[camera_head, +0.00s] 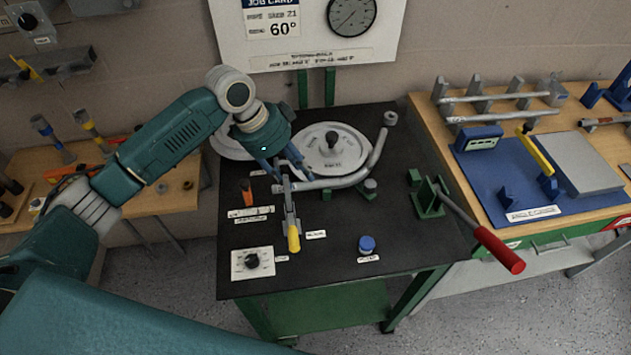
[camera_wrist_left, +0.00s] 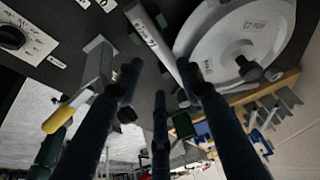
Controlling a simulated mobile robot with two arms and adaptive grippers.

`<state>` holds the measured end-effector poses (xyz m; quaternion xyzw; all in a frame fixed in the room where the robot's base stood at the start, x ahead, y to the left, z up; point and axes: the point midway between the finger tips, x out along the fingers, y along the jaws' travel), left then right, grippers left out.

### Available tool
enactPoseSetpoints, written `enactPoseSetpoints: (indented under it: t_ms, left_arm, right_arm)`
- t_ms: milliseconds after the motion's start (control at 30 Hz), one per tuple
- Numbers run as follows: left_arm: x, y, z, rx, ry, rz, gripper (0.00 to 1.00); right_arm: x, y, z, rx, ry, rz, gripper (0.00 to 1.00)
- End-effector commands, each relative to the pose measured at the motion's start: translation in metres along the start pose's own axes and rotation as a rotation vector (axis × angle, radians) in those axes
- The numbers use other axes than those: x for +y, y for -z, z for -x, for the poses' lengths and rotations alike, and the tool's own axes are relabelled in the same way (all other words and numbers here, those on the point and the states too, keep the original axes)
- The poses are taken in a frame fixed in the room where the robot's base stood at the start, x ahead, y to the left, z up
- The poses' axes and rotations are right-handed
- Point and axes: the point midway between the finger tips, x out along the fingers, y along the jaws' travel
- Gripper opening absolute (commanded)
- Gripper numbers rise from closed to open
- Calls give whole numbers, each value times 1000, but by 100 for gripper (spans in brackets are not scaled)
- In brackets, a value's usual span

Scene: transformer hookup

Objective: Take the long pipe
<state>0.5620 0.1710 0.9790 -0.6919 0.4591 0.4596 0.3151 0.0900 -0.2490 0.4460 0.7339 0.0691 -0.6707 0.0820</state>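A bent grey pipe (camera_head: 345,180) lies across the black bench (camera_head: 330,268) in front of the round plates and curves up at its right end. Part of it shows in the left wrist view (camera_wrist_left: 152,42). Two straight grey pipes (camera_head: 500,97) rest on a rack on the right-hand table. I cannot tell by a label which one is the long pipe. My left gripper (camera_head: 285,170) is just above the bent pipe's left end; its blue fingers (camera_wrist_left: 160,88) are spread apart, with the pipe near the right-hand finger. My right gripper is not in view.
A lever with a yellow handle (camera_head: 293,238) stands beside my left fingers. A round plate (camera_head: 325,150) lies behind the pipe. A green clamp with a red-handled lever (camera_head: 500,250) projects past the bench's right side. A blue button (camera_head: 367,244) and a dial box (camera_head: 252,262) are at the front.

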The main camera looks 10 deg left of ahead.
Motion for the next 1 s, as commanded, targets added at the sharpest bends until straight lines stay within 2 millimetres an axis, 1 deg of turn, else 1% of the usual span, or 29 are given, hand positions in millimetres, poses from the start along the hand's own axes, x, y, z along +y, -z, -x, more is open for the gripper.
enactPoseSetpoints:
  t_ms: [33, 67, 167, 267, 400, 533, 633, 833, 967, 1000]
  left_arm:
    - [0, 1, -5, 1, 0, 1, 38]
    - [0, 1, -8, 0, 0, 0, 38]
    - [0, 1, -15, 1, 1, 0, 38]
    - [-1, 4, -23, 0, -1, 0, 38]
    - [-3, 9, -43, 0, -2, 0, 38]
    - [-3, 8, -61, 1, 0, 1, 38]
    - [-4, 7, -66, 0, 2, 0, 38]
    - [-4, 6, -67, 0, 3, -1, 38]
    - [-4, 7, -67, 1, 3, -1, 12]
    - [-4, 7, -67, 1, 3, -1, 4]
  right_arm:
    - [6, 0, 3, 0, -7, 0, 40]
    - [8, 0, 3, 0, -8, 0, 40]
    - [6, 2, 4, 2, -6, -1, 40]
    - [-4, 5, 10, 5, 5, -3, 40]
    - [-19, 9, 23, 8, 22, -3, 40]
    - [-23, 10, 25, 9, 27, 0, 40]
    - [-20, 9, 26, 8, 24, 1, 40]
    - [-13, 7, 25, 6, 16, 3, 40]
    - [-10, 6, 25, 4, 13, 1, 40]
    - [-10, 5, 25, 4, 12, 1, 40]
